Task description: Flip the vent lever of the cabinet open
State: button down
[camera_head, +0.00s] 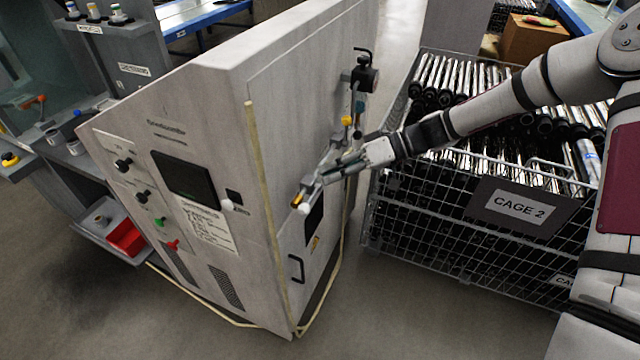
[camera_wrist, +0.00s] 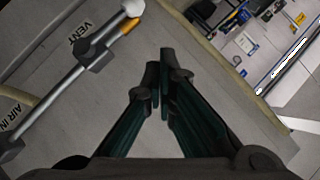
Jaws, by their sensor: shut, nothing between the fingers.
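The grey cabinet (camera_head: 250,85) stands in the middle of the head view. Low on its right side face is a lever-like part with an orange piece (camera_head: 297,200) and a white round end (camera_head: 304,208). In the wrist view a metal pipe with a dark fitting (camera_wrist: 95,54) runs beside the printed word VENT (camera_wrist: 80,34), with an orange-yellow piece (camera_wrist: 130,27) and a white end (camera_wrist: 132,8) at the top. My gripper (camera_wrist: 164,54) is shut and empty, to the right of the fitting and apart from it in the picture. In the head view my gripper (camera_head: 338,168) is by that side face, above the white end.
A wire cage labelled CAGE 2 (camera_head: 517,205), full of tubes, stands right of the cabinet under my arm. A black valve (camera_head: 364,76) and a yellow knob (camera_head: 346,121) sit higher on the side face. Beige hose runs along the cabinet edge and floor.

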jog(key=v, duration=0.6)
jog(key=shift+s+r+b, duration=0.35)
jog(key=shift+s+r, duration=0.1)
jog(key=shift+s, duration=0.05)
jog(key=shift+s, duration=0.1)
